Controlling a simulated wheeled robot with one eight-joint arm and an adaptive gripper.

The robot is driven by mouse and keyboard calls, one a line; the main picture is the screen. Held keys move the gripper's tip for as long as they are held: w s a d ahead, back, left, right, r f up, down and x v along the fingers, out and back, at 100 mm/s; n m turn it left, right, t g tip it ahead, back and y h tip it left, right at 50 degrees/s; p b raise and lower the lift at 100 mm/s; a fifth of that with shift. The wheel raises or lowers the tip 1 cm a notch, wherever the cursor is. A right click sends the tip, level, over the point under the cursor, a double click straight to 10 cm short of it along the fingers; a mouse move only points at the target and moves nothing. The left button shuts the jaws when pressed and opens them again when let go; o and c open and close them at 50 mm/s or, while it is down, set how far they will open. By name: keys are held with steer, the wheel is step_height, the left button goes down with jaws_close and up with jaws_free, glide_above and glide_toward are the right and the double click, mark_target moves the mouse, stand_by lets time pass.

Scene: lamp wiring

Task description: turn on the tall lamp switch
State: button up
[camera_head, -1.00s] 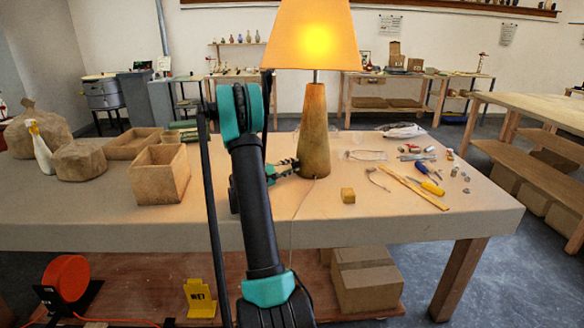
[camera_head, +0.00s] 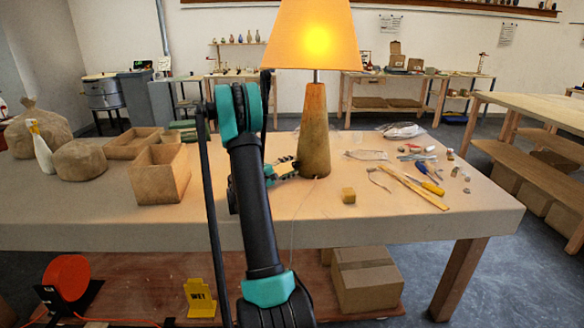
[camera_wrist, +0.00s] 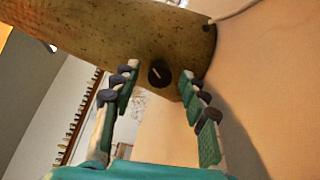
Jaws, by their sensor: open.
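The tall lamp has a glowing orange shade (camera_head: 312,38) and a tapered wooden base (camera_head: 314,140) standing on the table. In the wrist view the lamp base (camera_wrist: 100,35) lies across the top of the picture. A round dark switch knob (camera_wrist: 160,73) with a light line on it sits on the base. My gripper (camera_wrist: 158,92) is open, with the knob between and just beyond its fingertips; I cannot tell whether they touch the base. In the head view my gripper (camera_head: 286,168) is beside the left side of the base, partly behind my arm.
Open boxes (camera_head: 160,175) and a white spray bottle (camera_head: 40,150) stand on the left of the table (camera_head: 400,215). Screwdrivers (camera_head: 428,180) and small parts lie to the right. A cord (camera_wrist: 232,10) runs from the base.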

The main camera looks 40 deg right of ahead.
steer(key=a, duration=1.1)
steer(key=shift+s+a, duration=0.15)
steer(key=shift+s, duration=0.15)
